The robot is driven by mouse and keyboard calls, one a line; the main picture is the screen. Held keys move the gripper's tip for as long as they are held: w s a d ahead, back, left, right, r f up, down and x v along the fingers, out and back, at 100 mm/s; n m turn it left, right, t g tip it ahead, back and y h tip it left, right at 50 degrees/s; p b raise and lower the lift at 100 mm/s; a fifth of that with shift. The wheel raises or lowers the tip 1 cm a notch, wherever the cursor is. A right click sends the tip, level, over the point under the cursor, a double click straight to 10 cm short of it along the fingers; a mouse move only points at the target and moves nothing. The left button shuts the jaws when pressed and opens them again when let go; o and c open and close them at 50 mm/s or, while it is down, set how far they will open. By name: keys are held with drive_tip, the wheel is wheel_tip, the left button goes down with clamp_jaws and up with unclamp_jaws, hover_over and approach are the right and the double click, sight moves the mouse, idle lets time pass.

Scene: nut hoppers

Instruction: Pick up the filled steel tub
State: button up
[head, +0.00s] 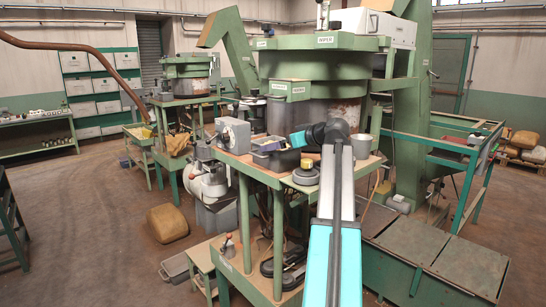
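A small grey steel tub (361,146) stands upright on the tabletop, just right of my arm. Its contents are too small to make out. A dark open bin (285,159) with items in it sits on the same table, left of my arm. My arm reaches forward over the table, and its teal wrist is bent to the left near the dark bin.
The green-legged table (270,178) also bears a grey machine block (233,135) and a round dark disc (306,177). A large green hopper (320,65) rises behind. Low green covers (410,245) stand at the right. A brown sack (167,223) lies on the open floor at left.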

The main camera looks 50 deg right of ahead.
drive_tip(key=shift+p+x, duration=0.6)
drive_tip(key=shift+x, duration=1.1)
drive_tip(key=shift+d, duration=0.1)
drive_tip(key=shift+r, duration=0.15)
drive_tip(key=c, duration=1.6)
drive_tip(key=shift+r+b, duration=1.65)
drive_tip(key=shift+r, duration=3.35)
